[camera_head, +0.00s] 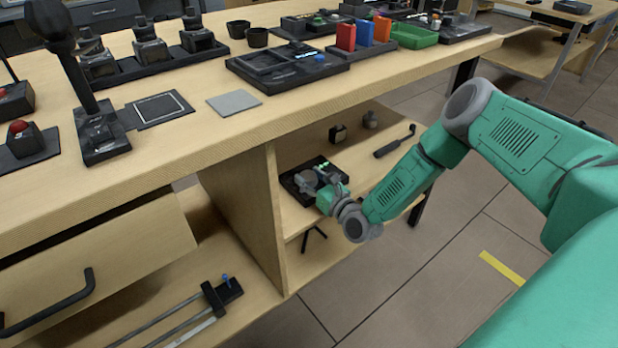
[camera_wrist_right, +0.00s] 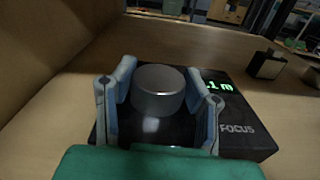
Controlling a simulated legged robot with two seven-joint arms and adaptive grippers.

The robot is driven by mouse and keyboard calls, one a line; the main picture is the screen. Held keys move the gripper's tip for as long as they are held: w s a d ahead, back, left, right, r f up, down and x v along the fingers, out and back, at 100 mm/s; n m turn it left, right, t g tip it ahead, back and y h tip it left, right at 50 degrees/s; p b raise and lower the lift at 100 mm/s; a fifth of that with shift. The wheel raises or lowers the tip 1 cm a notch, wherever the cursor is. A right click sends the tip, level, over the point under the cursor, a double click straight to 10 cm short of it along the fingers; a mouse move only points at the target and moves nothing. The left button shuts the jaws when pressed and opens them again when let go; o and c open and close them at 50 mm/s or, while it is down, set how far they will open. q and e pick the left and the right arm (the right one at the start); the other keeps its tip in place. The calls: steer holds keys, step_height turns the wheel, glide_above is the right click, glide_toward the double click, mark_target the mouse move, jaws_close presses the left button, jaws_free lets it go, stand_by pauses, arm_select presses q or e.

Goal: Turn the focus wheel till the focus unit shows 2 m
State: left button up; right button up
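The focus unit is a flat black box (camera_wrist_right: 248,140) marked FOCUS. It also shows in the head view (camera_head: 292,183) on the shelf under the table. Its focus wheel (camera_wrist_right: 160,92) is a grey metal cylinder. The green display (camera_wrist_right: 217,87) is partly hidden by a finger; I read an ending like "1 m". My right gripper (camera_wrist_right: 163,70) has one finger on each side of the wheel. The fingers are very close to its sides; I cannot tell whether they press on it. In the head view my right gripper (camera_head: 325,190) is at the unit, its fingers small. My left gripper is not in view.
The wooden shelf (camera_head: 290,215) has a divider wall (camera_head: 245,205) on the left and the tabletop (camera_head: 250,125) above. The open floor (camera_head: 420,270) is clear.

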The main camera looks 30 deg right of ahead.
steer(key=shift+f+m+h+b, duration=0.2)
steer(key=shift+m+h+b, duration=0.35)
steer(key=shift+h, duration=0.15)
steer(key=shift+m+h+b, duration=0.7)
steer(key=shift+m+h, duration=0.05)
steer(key=shift+h, duration=0.45)
steer(key=shift+r, duration=0.1)
steer(key=o, duration=1.2)
steer(key=shift+s, duration=0.1)
steer(key=s, duration=0.4)
steer(key=s+a, duration=0.1)
steer(key=s, duration=0.2)
steer(key=s+a, duration=0.1)
steer(key=s, duration=0.3)
steer(key=shift+s, duration=0.35)
